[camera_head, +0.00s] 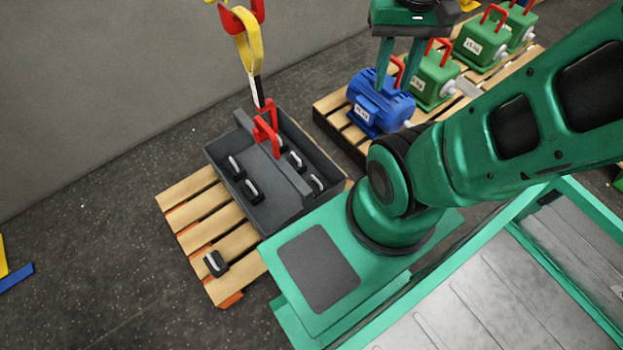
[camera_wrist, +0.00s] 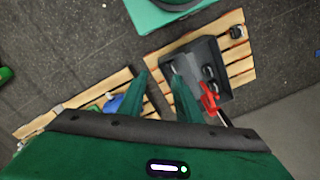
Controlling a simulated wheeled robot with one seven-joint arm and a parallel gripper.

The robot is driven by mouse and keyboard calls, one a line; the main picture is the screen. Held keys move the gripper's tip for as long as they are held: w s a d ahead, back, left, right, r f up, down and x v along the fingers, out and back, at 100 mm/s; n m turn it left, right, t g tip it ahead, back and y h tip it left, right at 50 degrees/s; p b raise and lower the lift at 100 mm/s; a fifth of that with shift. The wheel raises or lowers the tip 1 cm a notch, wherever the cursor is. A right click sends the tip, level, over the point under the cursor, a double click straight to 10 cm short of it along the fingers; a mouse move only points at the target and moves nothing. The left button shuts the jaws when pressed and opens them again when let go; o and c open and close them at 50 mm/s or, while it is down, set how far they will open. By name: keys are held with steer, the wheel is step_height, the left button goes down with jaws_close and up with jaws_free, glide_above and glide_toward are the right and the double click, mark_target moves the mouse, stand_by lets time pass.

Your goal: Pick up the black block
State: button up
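A black block (camera_head: 215,263) with a pale top strip sits alone on the near corner of a wooden pallet. It also shows in the wrist view (camera_wrist: 236,32) at the upper right. Several similar black blocks (camera_head: 252,189) lie in a dark grey tray (camera_head: 278,228) on the same pallet. My gripper (camera_head: 393,84) hangs in front of the blue motor in the head view, well away from the lone block. Its two green fingers are apart with nothing between them, as the wrist view (camera_wrist: 160,78) also shows.
A yellow strap (camera_head: 248,48) with red hooks (camera_head: 266,135) hangs at the tray. A second pallet (camera_head: 335,103) holds a blue motor (camera_head: 372,103) and several green motors (camera_head: 434,82). A grey wall (camera_head: 130,80) stands at the back left.

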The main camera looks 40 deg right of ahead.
steer(key=shift+w+a, duration=0.25)
steer(key=shift+w, duration=0.2)
